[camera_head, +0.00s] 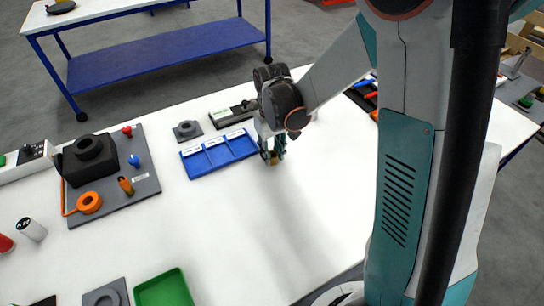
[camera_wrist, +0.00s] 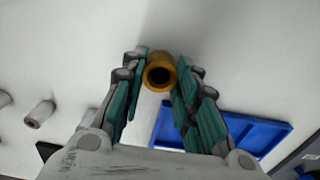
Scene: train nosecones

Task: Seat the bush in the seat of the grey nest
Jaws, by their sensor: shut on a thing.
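The bush is a short brass-coloured ring with a dark bore (camera_wrist: 160,74). In the wrist view it sits between the fingertips of my gripper (camera_wrist: 159,82), which is shut on it. In the head view my gripper (camera_head: 272,154) hangs over the white table, right of the blue tray, and the bush (camera_head: 273,162) shows small at its tips. A small grey block with a round top on a square plate (camera_head: 187,130) lies left of and behind the tray. Another grey square piece with a round feature (camera_head: 104,297) is cut by the bottom edge. I cannot tell which is the grey nest.
The blue three-part tray (camera_head: 219,153) lies just left of my gripper. A grey board (camera_head: 140,170) with a black housing and orange, red and blue parts is further left. A green bin (camera_head: 164,290) stands at the front. The table's middle is clear.

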